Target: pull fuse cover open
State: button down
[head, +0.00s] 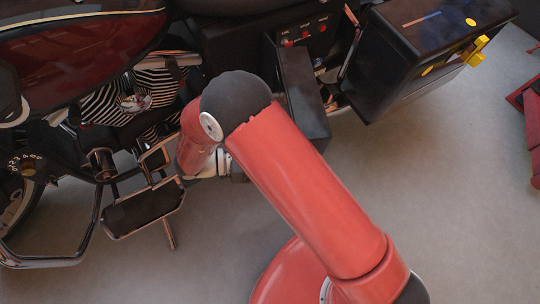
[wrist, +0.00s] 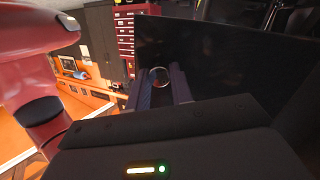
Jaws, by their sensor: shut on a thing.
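The fuse cover is a flat black panel (head: 300,92) that stands swung out from the side of the motorcycle in the head view. In the wrist view it is the large dark panel (wrist: 215,55) filling the upper right. My gripper (wrist: 160,78) is shut on a small round pull ring at the panel's left part. The ring shows as a pale circle between the two fingers. In the head view my arm hides the gripper and the ring. The opened fuse compartment (head: 305,34) shows red and light parts behind the cover.
A black side case (head: 415,50) with yellow latches stands right of the cover, close to it. A footboard (head: 143,208) and metal bars of the motorcycle lie left of my arm. The grey floor (head: 450,190) is clear at lower right. A red stand (head: 530,125) is at the right edge.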

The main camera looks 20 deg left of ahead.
jog(key=shift+w+r, duration=0.1)
jog(key=c, duration=1.2)
grip_release()
jog(key=shift+c, duration=0.2)
jog(key=v, duration=0.7)
jog(key=shift+s+a+b, duration=0.2)
jog(key=shift+a+b, duration=0.15)
